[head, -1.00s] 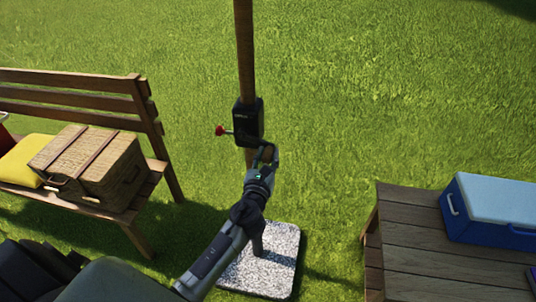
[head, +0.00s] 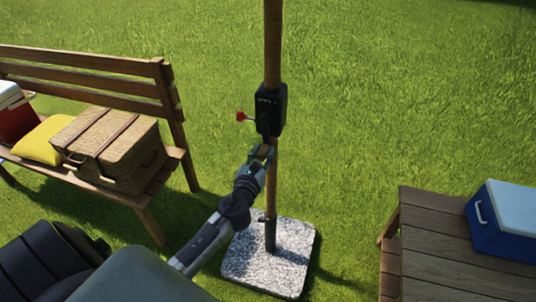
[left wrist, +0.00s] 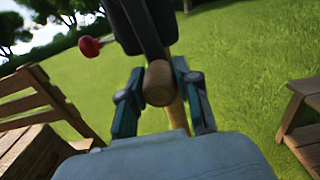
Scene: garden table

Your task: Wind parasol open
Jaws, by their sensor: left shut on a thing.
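The parasol pole (head: 272,50) stands upright in a speckled stone base (head: 265,268). A black crank housing (head: 273,112) is fixed on it, with a red knob (head: 241,116) sticking out to the left. The red knob also shows in the left wrist view (left wrist: 89,47). My left gripper (head: 262,153) is just below the housing, in front of the pole. In the left wrist view its fingers are shut on the wooden crank handle (left wrist: 158,84) at the end of a dark crank arm (left wrist: 147,30). The canopy is out of view. My right gripper is not in view.
A wooden bench (head: 95,85) at left holds a wicker basket (head: 105,150), a yellow cushion (head: 40,143) and a red cooler (head: 15,118). A wooden table (head: 455,262) with a blue cooler (head: 505,235) stands at right. Open grass lies behind the pole.

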